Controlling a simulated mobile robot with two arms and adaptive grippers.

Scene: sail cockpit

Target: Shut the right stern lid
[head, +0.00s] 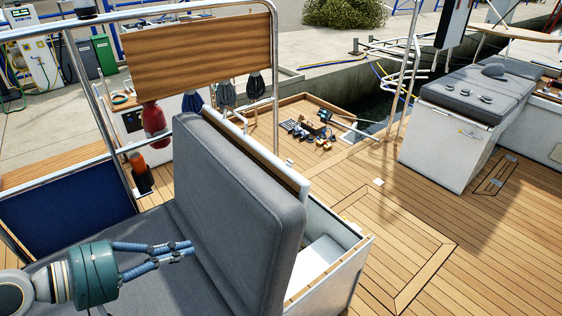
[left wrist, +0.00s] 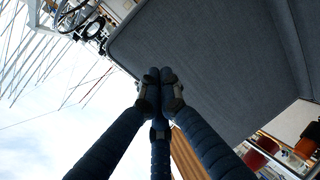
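The stern lid (head: 245,200) stands raised, nearly upright, with a grey cushion on its left face and a white, wood-trimmed edge. To its right is the open white locker (head: 322,252). My left gripper (head: 190,249) comes in from the left over the grey seat, on the lid's cushioned side. Its fingertips are close to the cushion; I cannot tell whether they touch it. In the left wrist view the blue fingers meet at their tips (left wrist: 160,76) with nothing between them. A grey cushioned surface (left wrist: 215,60) fills the area behind them. My right gripper is not in view.
A steel rail frame with a wooden board (head: 200,52) stands behind the lid. A red fender (head: 153,123) hangs there. The teak deck (head: 430,225) right of the locker is clear. A white bench with grey cushions (head: 470,105) stands farther right.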

